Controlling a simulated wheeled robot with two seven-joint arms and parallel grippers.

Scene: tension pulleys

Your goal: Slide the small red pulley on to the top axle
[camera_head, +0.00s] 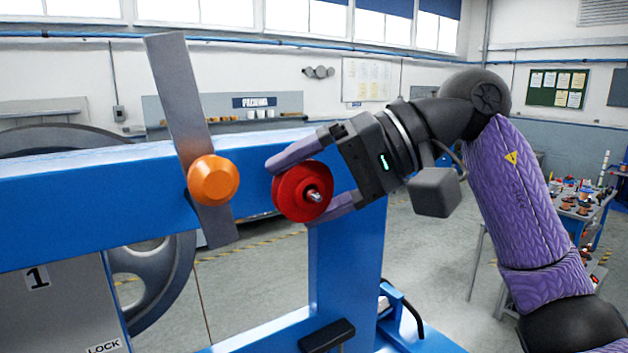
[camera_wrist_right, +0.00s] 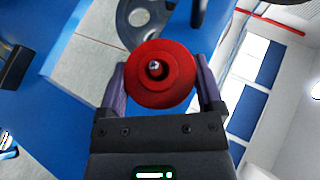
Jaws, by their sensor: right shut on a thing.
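The small red pulley (camera_head: 290,199) is between the two purple fingers of my right gripper (camera_head: 292,190), in front of the blue frame's upper beam. The fingers press on its rim from opposite sides. A metal axle tip (camera_head: 314,196) shows in the pulley's central hole and sticks out a little toward the camera. In the right wrist view the red pulley (camera_wrist_right: 174,91) is face-on between the fingers, with the metal tip (camera_wrist_right: 155,68) in its centre. How far the pulley sits along the axle is hidden behind it. My left gripper is not in view.
A grey flat bar (camera_head: 178,95) with an orange knob (camera_head: 213,181) is on the blue beam (camera_head: 90,195), left of the pulley. A large grey wheel (camera_head: 165,280) is behind the beam. A blue upright (camera_head: 345,270) stands below the pulley. A cluttered table (camera_head: 590,205) is far right.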

